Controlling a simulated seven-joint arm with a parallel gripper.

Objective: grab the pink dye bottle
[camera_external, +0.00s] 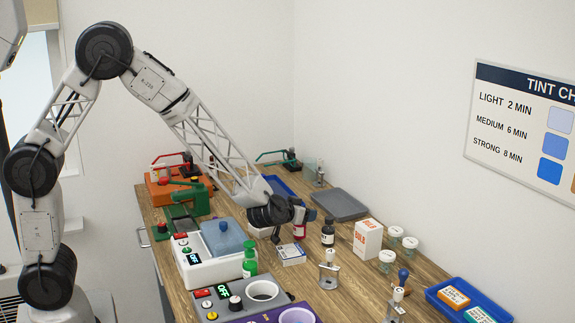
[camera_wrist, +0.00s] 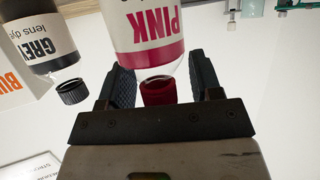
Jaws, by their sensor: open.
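The pink dye bottle, with a white label reading PINK and a dark red cap, fills the top middle of the wrist view (camera_wrist: 145,28). Its cap and clear shoulder lie between the two fingers of my gripper (camera_wrist: 158,65), with gaps showing beside the cap. My gripper is open; I cannot tell whether either finger touches the bottle. In the external view, my gripper (camera_external: 298,213) points down over the pink dye bottle (camera_external: 299,232), whose upper part is hidden by the gripper.
A grey dye bottle (camera_wrist: 40,38) with a black cap stands close beside; it also shows in the external view (camera_external: 328,234). A bulbs box (camera_external: 368,240), glass jars (camera_external: 387,260), a small white box (camera_external: 291,254) and a green bottle (camera_external: 250,262) are nearby. A grey tray (camera_external: 339,204) lies behind.

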